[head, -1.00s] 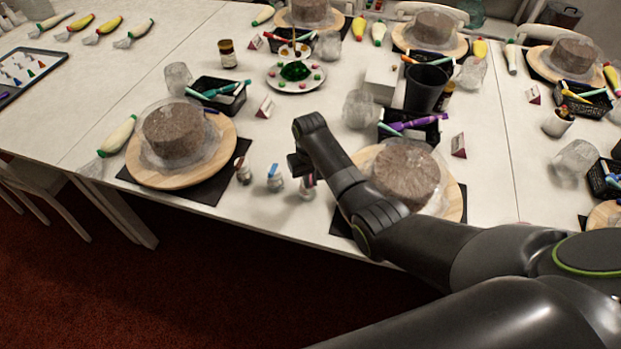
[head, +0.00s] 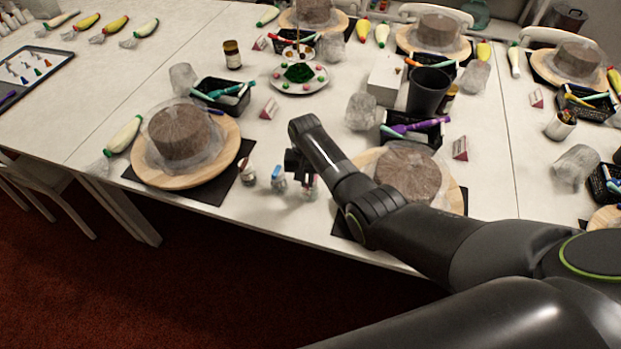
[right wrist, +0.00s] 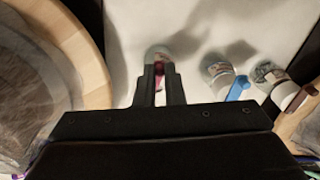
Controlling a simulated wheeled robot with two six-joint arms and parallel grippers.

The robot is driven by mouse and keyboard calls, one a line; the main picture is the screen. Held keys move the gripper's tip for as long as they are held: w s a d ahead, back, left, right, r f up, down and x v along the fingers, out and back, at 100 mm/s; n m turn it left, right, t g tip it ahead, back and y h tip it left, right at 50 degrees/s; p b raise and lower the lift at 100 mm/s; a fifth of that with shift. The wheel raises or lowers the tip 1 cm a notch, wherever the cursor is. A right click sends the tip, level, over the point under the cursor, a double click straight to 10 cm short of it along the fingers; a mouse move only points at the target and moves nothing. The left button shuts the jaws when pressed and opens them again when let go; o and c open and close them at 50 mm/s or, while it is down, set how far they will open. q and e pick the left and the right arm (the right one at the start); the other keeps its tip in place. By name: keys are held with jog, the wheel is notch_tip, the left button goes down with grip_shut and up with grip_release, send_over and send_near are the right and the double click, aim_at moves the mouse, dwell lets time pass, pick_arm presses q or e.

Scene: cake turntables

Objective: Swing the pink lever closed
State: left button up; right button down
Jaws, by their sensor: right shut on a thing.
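A small jar with a pink lever (head: 311,188) stands near the front edge of the table, at the right end of a short row of small jars. My right gripper (head: 302,176) reaches down over it, and its fingers hide part of it. In the right wrist view, the gripper (right wrist: 160,78) is shut on the pink lever (right wrist: 159,70), and only a bit of pink shows between the fingers. The round top of its jar (right wrist: 157,53) shows just beyond the fingertips. How far the lever is turned is hidden. My left gripper is out of view.
Beside it stand a jar with a blue lever (head: 278,178) and one with a brown lever (head: 247,174). Cake turntables flank the row at left (head: 222,172) and right (head: 452,192). Behind are a black basket (head: 235,103) and a clear cup (head: 361,112).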

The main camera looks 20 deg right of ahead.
jog(key=shift+w+a+m, duration=0.25)
jog(key=shift+w+m, duration=0.1)
jog(key=shift+m, duration=0.75)
dwell(0.3)
jog(key=c, duration=1.5)
grip_release()
notch_tip(320, 180, up, 18)
jog(key=shift+f, duration=0.25)
